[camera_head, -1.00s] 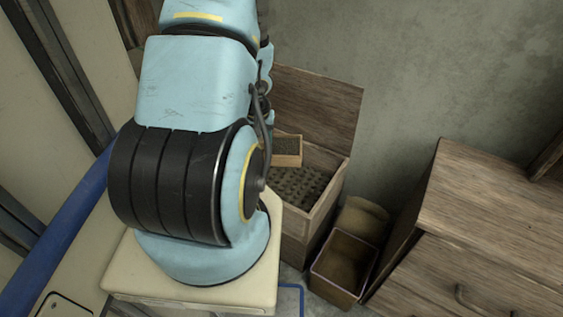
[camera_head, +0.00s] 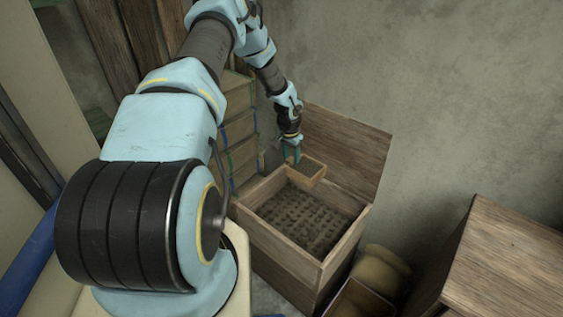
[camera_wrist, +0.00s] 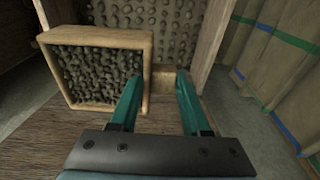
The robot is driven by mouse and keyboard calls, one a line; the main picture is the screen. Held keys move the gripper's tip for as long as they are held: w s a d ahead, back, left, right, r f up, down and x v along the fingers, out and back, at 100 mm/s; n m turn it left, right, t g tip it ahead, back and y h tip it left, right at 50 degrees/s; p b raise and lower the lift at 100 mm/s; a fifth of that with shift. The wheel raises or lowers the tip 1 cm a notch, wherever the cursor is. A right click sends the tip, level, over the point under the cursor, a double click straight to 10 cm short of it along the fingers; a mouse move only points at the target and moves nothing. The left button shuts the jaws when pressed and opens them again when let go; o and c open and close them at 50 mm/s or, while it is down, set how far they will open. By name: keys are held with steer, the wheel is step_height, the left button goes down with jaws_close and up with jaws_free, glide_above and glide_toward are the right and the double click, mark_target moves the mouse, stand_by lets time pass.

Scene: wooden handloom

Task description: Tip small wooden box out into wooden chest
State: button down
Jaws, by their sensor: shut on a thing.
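The small wooden box (camera_head: 316,184) is a shallow, light-rimmed tray, over the back of the open wooden chest (camera_head: 283,278). In the wrist view the box (camera_wrist: 98,38) is at upper left and holds many dark lumps. My gripper (camera_head: 293,158) is at the box's back left in the head view. Its teal fingers (camera_wrist: 160,80) close on a small wooden block at the box's right side. Similar dark lumps cover the chest's floor, partly behind the box in the wrist view. I cannot tell whether the box is slightly tilted.
The chest's raised lid (camera_head: 350,150) stands behind its opening. Stacked bundles (camera_head: 240,130) with blue and green bands stand left of the chest. A sack (camera_head: 380,268), an open box (camera_head: 362,300) and a wooden cabinet (camera_head: 515,255) stand to the right.

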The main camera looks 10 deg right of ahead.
mark_target(319, 177)
steer(key=shift+s+d+t+y+b, duration=0.3)
steer(key=shift+t+y+b, duration=0.35)
steer(key=shift+b, duration=1.3)
